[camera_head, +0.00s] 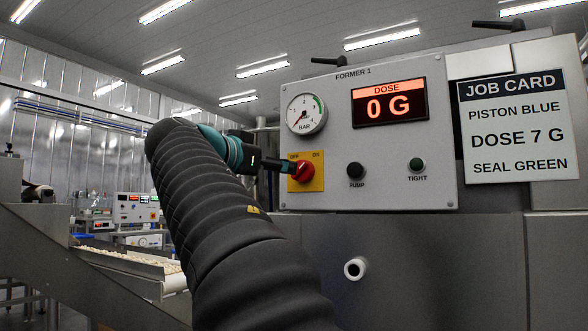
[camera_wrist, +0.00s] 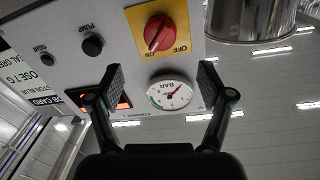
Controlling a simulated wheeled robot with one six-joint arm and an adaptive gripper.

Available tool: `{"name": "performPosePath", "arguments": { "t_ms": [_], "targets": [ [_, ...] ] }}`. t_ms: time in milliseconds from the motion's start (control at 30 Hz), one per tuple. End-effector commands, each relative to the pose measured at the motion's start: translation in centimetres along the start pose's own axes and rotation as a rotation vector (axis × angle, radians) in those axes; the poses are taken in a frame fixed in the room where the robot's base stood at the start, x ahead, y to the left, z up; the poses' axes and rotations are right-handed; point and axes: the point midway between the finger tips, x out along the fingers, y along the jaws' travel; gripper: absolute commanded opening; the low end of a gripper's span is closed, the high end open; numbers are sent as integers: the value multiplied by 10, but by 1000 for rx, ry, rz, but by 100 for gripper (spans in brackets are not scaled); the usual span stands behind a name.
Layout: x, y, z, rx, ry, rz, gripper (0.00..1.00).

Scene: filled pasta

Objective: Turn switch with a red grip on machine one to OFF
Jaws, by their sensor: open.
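The switch with a red grip (camera_head: 303,172) sits on a yellow plate (camera_head: 318,183) at the lower left of the grey FORMER 1 panel (camera_head: 340,150). OFF is marked at the plate's upper left and ON at its upper right. The grip slants towards ON. In the wrist view the panel is upside down, and the red grip (camera_wrist: 157,34) lies beyond the fingertips. My gripper (camera_wrist: 160,78) is open, with nothing between its fingers. In the head view my gripper (camera_head: 282,165) reaches the switch from the left and partly covers the plate; contact cannot be told.
The panel also carries a pressure gauge (camera_head: 306,114), a dose display (camera_head: 389,103) reading 0 G, a PUMP button (camera_head: 356,170) and a TIGHT button (camera_head: 417,165). A job card (camera_head: 516,125) hangs at right. A metal cylinder (camera_wrist: 250,18) stands near the switch in the wrist view.

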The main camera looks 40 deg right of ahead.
Motion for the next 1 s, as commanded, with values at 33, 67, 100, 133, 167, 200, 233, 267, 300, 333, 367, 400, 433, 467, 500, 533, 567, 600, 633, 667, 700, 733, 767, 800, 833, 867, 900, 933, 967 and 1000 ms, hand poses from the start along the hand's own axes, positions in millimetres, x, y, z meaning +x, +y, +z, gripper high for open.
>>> {"name": "performPosePath", "arguments": {
  "t_ms": [33, 67, 100, 133, 167, 200, 233, 267, 300, 333, 367, 400, 433, 467, 500, 533, 567, 600, 633, 667, 700, 733, 767, 800, 833, 867, 900, 933, 967, 1000],
  "targets": [
    [10, 1, -2, -1, 0, 5, 80],
    [14, 1, -2, -1, 0, 4, 80],
    [21, 2, -2, 0, 0, 5, 80],
    [26, 1, -2, -1, 0, 4, 80],
    [32, 1, -2, -1, 0, 5, 80],
    [39, 1, -2, -1, -1, 4, 80],
    [44, 1, -2, -1, -1, 5, 80],
    [50, 1, -2, -1, -1, 5, 80],
    [57, 1, -2, -1, 0, 4, 80],
    [62, 1, -2, -1, -1, 4, 80],
    [66, 1, -2, -1, -1, 3, 80],
    [73, 1, -2, -1, 0, 4, 80],
    [77, 1, -2, -1, -1, 3, 80],
    [81, 0, -2, -1, -1, 3, 80],
    [85, 0, -1, -1, -1, 2, 80],
    [88, 0, -1, -1, -2, 2, 80],
    [91, 0, -1, -1, -2, 2, 80],
    [94, 0, -1, -1, -1, 1, 80],
    [96, 0, -1, -1, -1, 1, 80],
    [97, 1, -1, 0, -1, 0, 80],
    [98, 0, -1, 0, -1, 0, 80],
    [99, 0, 0, 0, -1, 0, 80],
    [100, 0, 0, 0, -1, 0, 80],
    [100, 0, 0, 0, -1, 0, 80],
    [100, 0, 0, 0, -1, -1, 80],
    [100, 0, 0, 0, -1, -1, 80],
    [100, 0, 0, 0, -1, -1, 80],
    [100, 0, 0, 0, -1, -1, 80],
    [100, 0, 0, 0, -1, -1, 80],
    [100, 0, 0, 0, -1, -1, 80]
  ]
}}
